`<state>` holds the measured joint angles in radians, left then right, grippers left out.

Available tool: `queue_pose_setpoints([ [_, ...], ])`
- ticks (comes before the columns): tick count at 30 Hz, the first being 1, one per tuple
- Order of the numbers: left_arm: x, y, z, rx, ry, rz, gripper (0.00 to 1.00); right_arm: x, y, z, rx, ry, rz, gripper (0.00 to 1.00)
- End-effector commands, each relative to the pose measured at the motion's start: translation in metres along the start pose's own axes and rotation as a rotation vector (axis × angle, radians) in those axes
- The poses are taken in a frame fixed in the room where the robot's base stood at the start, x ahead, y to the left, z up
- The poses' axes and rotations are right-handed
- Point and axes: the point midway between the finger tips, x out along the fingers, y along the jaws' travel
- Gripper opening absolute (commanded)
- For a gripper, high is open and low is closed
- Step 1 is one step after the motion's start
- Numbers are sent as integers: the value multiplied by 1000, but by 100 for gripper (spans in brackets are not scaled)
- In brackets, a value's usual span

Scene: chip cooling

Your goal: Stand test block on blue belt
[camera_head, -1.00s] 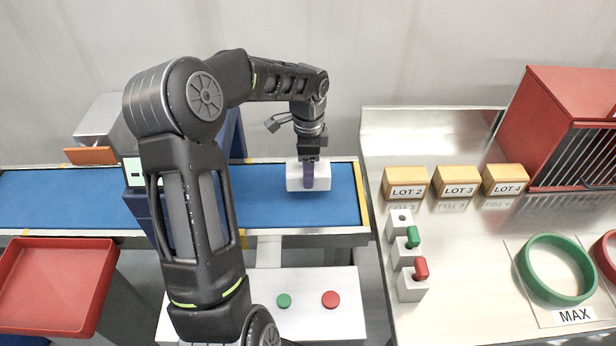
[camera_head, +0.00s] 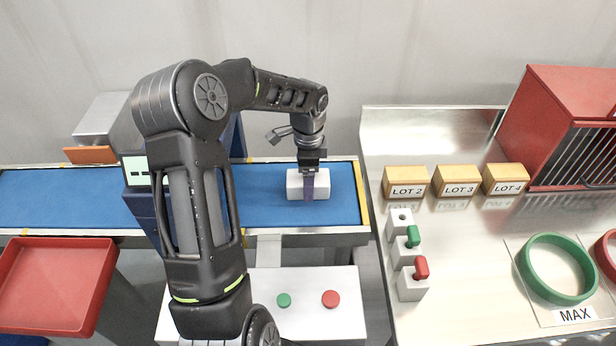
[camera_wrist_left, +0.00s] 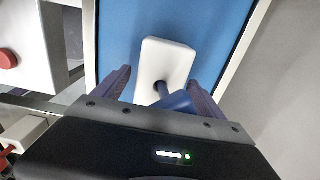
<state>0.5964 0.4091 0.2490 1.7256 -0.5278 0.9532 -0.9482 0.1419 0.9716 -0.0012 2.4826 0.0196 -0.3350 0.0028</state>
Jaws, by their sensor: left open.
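The white test block (camera_head: 293,186) is on the blue belt (camera_head: 262,204), near the belt's right end. In the left wrist view the block (camera_wrist_left: 165,58) shows its broad white face, with a short dark blue handle (camera_wrist_left: 173,101) on it. My left gripper (camera_head: 308,192) points down at the block from above. In the left wrist view its purple fingers are apart, one on each side of the handle (camera_wrist_left: 160,80). The underside of the block is hidden, so its contact with the belt cannot be seen directly. My right gripper is not in view.
A red tray (camera_head: 60,243) stands at the left. Green (camera_head: 284,300) and red (camera_head: 330,299) buttons are in front of the belt. The steel table (camera_head: 455,300) at the right holds lot blocks, several small grey blocks and a green ring (camera_head: 530,282). A red cage (camera_head: 560,110) stands behind.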

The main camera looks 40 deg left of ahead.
Motion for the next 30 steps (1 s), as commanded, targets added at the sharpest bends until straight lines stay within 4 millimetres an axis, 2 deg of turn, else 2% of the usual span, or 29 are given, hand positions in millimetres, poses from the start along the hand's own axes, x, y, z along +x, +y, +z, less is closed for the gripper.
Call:
queue_pose_setpoints([
  [6, -1, 0, 0, 0, 0, 0, 81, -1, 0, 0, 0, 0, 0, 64],
  [11, -10, -1, 0, -1, 0, -3, 81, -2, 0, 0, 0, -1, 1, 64],
  [17, -42, -1, 0, -1, 1, -5, 81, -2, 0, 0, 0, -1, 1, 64],
  [24, -92, -1, 0, -1, 1, -4, 81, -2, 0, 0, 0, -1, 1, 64],
  [30, -118, 0, 0, 0, 1, -2, 81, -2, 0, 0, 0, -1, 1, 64],
])
